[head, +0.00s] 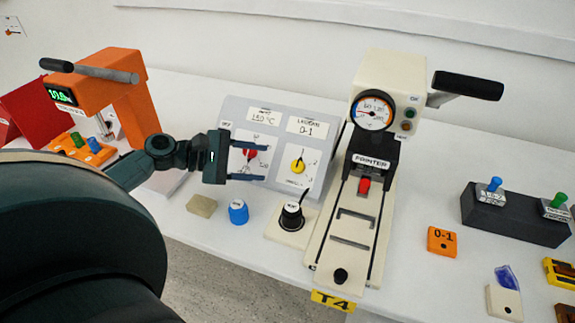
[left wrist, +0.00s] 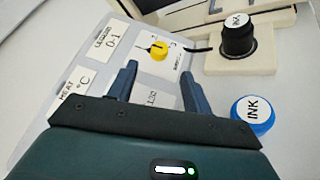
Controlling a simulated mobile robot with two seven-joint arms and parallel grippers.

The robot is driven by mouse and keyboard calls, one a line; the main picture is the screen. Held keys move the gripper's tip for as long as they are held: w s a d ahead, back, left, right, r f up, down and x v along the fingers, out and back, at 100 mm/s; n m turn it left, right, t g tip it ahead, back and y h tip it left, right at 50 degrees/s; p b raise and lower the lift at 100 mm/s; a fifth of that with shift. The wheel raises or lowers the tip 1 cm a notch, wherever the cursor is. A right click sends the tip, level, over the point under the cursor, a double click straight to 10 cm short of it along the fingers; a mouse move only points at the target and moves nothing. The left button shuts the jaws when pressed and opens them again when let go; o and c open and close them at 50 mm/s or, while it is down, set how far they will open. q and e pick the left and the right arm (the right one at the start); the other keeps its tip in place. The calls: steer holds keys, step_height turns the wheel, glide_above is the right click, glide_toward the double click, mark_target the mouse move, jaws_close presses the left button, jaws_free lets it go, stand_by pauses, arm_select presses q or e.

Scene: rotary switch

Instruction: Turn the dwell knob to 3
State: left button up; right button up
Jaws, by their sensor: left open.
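The yellow knob (head: 298,166) with a dark pointer mark sits on the right part of the sloped grey panel (head: 233,109). A small printed scale surrounds it; its lettering is hard to read in the head view. In the left wrist view the yellow knob (left wrist: 158,50) lies just beyond the fingertips, with 2 and 3 printed near it. My left gripper (head: 264,163) is open and empty, in front of the panel and left of the yellow knob, apart from it. A red knob (head: 250,153) shows behind its upper finger. My right gripper is not in view.
A blue INK knob-like cap (head: 238,212), a tan block (head: 201,206) and a black knob on a cream base (head: 291,216) stand before the panel. The cream printer press (head: 389,90) rises close on the right. An orange press (head: 118,82) stands left.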

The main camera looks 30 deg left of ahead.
mark_target(293, 166)
arm_select(q)
steer(key=x, duration=0.7)
steer(key=shift+w+d+f, duration=0.15)
steer(key=shift+w+d, duration=0.1)
steer(key=shift+d, duration=0.05)
steer(key=c, duration=1)
